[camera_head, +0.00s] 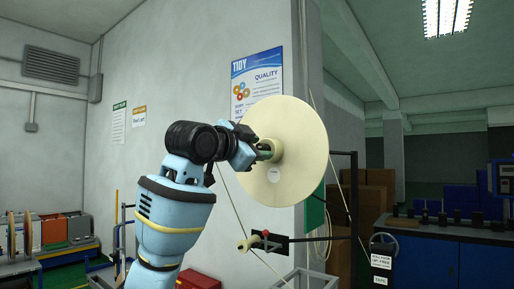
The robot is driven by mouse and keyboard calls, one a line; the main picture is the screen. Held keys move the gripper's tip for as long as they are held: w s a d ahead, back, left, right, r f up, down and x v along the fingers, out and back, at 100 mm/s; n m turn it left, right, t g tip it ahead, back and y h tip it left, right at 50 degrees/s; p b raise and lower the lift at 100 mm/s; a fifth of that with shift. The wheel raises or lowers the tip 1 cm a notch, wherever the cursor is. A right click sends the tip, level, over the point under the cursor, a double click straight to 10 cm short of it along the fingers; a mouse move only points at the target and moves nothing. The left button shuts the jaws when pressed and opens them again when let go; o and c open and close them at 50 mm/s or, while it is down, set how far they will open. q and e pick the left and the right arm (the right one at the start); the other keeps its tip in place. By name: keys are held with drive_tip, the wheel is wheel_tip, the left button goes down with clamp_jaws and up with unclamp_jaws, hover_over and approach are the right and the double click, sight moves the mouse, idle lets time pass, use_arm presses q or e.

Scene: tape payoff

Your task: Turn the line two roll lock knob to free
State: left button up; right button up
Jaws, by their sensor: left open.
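A large cream tape roll (305,150) stands upright on its payoff, facing me, with a small round white label on its face. My left arm reaches up from below, and my left gripper (264,151) is at the roll's hub (274,148). The gripper is open, with its fingers around or just in front of the hub's centre. The fingers and wrist hide most of whatever knob sits there, so I cannot tell its turn position or whether they touch it. My right gripper is not in view.
Below the roll, a small cream roller (249,242) and a red-tipped part (265,234) sit by a black plate. A white sign (381,261) hangs at the lower right, beside a blue workbench (430,262).

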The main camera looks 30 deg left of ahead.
use_arm(q)
clamp_jaws()
idle(0.3)
drive_tip(key=n, duration=0.4)
drive_tip(key=shift+n, duration=0.3)
drive_tip(key=n, duration=0.4)
drive_tip(key=shift+n, duration=0.3)
drive_tip(key=n, duration=0.4)
drive_tip(key=shift+n, duration=0.3)
drive_tip(key=shift+r+n, duration=0.1)
drive_tip(key=shift+n, duration=1.9)
